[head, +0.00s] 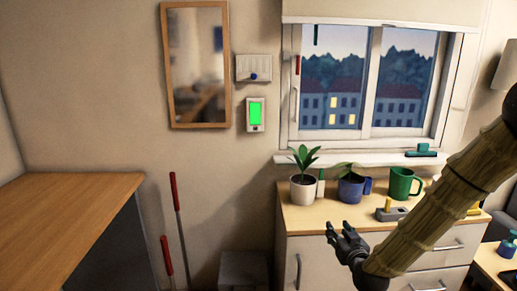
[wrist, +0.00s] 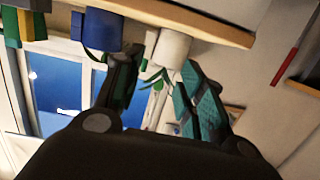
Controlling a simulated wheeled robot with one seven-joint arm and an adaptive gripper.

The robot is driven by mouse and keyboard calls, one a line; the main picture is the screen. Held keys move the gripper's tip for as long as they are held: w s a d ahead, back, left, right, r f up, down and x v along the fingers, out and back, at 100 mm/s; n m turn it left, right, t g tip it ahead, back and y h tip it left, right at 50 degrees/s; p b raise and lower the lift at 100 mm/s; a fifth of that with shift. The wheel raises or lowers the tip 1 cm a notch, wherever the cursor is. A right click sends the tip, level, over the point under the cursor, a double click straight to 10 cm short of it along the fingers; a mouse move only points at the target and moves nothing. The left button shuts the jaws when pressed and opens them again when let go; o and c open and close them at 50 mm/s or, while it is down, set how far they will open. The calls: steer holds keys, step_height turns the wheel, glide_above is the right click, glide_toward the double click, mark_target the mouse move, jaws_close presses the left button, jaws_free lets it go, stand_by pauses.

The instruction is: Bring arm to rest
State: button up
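My gripper (head: 340,233) is in front of the chest of drawers, just below its top edge in the head view. My arm, in a tan ribbed sleeve, reaches in from the right. In the wrist view my gripper's two fingers (wrist: 160,95) stand apart with nothing held between them. The wrist picture appears turned over, with the chest top along its upper edge.
A wooden counter (head: 65,220) is at left. Red-handled poles (head: 175,205) lean on the wall. A window (head: 365,85) is behind.

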steer(key=s+a+f+g+p, duration=0.3)
steer(key=s+f+g, duration=0.5)
steer(key=s+f, duration=1.35)
steer(key=s+f+g, duration=0.4)
steer(key=s+f, duration=0.1)
steer(key=s, duration=0.9)
steer(key=s+f+m+g+h+p, duration=0.1)
steer(key=s+f+g, duration=0.3)
steer(key=s, duration=0.9)
steer(key=shift+s+f, duration=0.35)
steer(key=shift+f, duration=0.25)
steer(key=shift+a, duration=0.1)
